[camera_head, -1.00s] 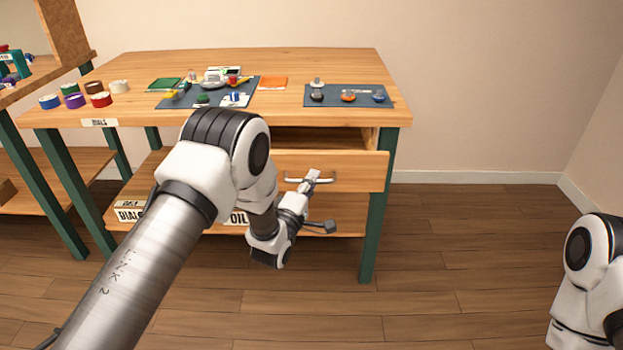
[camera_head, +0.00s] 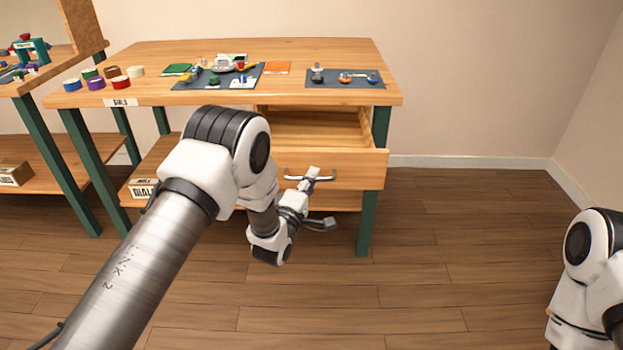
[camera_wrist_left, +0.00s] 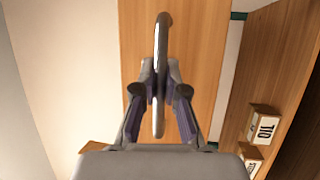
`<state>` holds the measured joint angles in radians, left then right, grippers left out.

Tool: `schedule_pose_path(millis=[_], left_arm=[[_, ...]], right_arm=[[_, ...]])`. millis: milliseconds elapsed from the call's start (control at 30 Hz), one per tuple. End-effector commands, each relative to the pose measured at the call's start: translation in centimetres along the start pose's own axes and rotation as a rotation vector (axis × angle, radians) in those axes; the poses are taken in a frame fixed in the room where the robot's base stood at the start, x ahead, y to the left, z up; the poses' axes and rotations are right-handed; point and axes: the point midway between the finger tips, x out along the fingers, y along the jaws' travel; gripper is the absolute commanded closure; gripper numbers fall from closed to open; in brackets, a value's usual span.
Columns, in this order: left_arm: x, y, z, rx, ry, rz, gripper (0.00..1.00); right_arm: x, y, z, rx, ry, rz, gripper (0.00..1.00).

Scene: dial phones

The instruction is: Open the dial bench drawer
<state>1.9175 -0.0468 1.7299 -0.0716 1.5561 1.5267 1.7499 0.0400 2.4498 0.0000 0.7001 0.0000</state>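The dial bench (camera_head: 330,56) is a wooden table on green legs. Its upper drawer (camera_head: 350,167) stands pulled out, with its bare wooden inside showing behind the front. The drawer has a silver bar handle (camera_head: 292,178). My left gripper (camera_head: 313,173) is at this handle. In the left wrist view, the handle (camera_wrist_left: 162,50) runs between the two fingers of my left gripper (camera_wrist_left: 160,84), which are closed around the bar. My right arm shows at the right edge, but its gripper is out of view.
Tape rolls (camera_head: 96,83), a blue-grey mat (camera_head: 216,84) with small parts and a second mat (camera_head: 330,83) lie on the bench top. Floor (camera_head: 450,240) in front and right is clear.

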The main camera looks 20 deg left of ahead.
Motion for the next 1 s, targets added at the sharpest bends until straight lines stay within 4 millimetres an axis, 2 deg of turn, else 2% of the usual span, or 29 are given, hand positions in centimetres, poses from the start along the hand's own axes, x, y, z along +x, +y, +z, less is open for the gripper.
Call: schedule_pose_path(millis=[33,67,367,467,567,800,900,1000], left_arm=[[0.0,-0.1,0.0,0.000,0.001,-0.001,0.86],[0.0,-0.1,0.0,0.000,0.001,-0.001,0.77],[-0.1,-0.1,0.0,0.000,0.000,-0.001,0.77],[-0.8,-0.1,0.0,0.000,0.000,-0.004,0.77],[-2.5,-0.1,0.0,-0.001,0.001,-0.005,0.77],[-8.7,-0.2,0.0,-0.001,0.001,-0.007,0.77],[-10.6,-0.2,0.0,-0.001,0.001,-0.006,0.77],[-11.7,-0.1,0.0,-0.001,0.001,-0.003,0.77]], right_arm=[[0.0,0.0,0.0,0.000,0.000,0.000,0.60],[0.0,0.0,0.0,0.000,0.000,0.000,0.60],[0.0,0.0,0.0,0.000,0.000,0.000,0.60],[0.0,0.0,0.0,0.000,0.000,0.000,0.60],[0.0,0.0,0.0,0.000,0.000,0.000,0.60],[0.0,0.0,0.0,0.000,0.000,0.000,0.60],[0.0,0.0,0.0,0.000,0.000,0.000,0.60],[0.0,0.0,0.0,0.000,0.000,0.000,0.60]])
